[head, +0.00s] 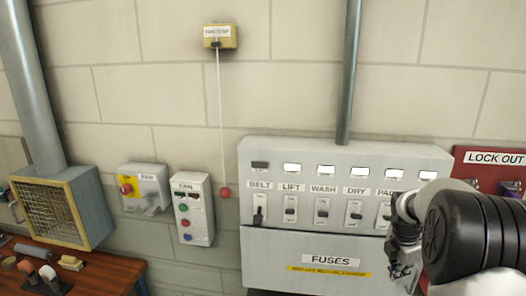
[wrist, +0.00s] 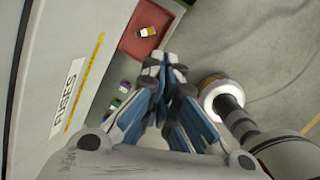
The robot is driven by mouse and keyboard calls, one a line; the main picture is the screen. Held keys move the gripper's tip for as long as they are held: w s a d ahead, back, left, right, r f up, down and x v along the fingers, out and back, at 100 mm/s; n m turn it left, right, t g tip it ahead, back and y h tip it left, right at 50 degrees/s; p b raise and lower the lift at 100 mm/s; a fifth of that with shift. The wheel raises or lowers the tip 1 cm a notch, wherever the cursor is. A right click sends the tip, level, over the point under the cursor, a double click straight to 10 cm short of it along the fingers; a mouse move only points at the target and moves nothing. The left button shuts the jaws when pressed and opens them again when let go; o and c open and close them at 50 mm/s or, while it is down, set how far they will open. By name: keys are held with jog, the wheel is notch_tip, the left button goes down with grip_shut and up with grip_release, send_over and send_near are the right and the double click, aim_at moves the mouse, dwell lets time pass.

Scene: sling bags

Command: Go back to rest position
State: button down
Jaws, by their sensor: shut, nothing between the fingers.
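My gripper (head: 400,268) is at the lower right of the head view, in front of the right part of the grey switch panel (head: 262,163). In the wrist view my gripper (wrist: 164,66) is shut, its fingertips together with nothing held between them. The panel's FUSES front (wrist: 40,75) runs along the left of the wrist view, apart from the fingers. My arm hides part of the panel's right side in the head view.
A red tray (wrist: 133,45) with a small item lies beyond my fingertips. A red LOCK OUT board (head: 470,170), fan control box (head: 194,208), pull cord (head: 221,120) and wooden bench (head: 95,275) also show. Grey floor (wrist: 270,40) is clear at upper right.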

jog(key=s+a+r+m+t+b, duration=0.1)
jog(key=s+a+r+m+b, duration=0.1)
jog(key=s+a+m+b, duration=0.45)
jog(key=s+a+r+m+t+b, duration=0.1)
jog(key=s+a+r+m+b, duration=0.15)
jog(key=s+a, duration=0.55)
jog(key=s+a+f+m+y+b, duration=0.1)
jog(key=s+a+f+m+b, duration=0.3)
jog(key=s, duration=0.4)
jog(key=s+a+f+m+t+y+b, duration=0.1)
jog(key=s+a+f+m+b, duration=0.2)
jog(key=s+a+f+m, duration=0.2)
jog(key=s+a, duration=0.2)
jog(key=a, duration=0.1)
jog(key=shift+s+a+f+m+b, duration=0.25)
jog(key=shift+s+a+m+b, duration=0.1)
jog(key=shift+a+m+b, duration=0.05)
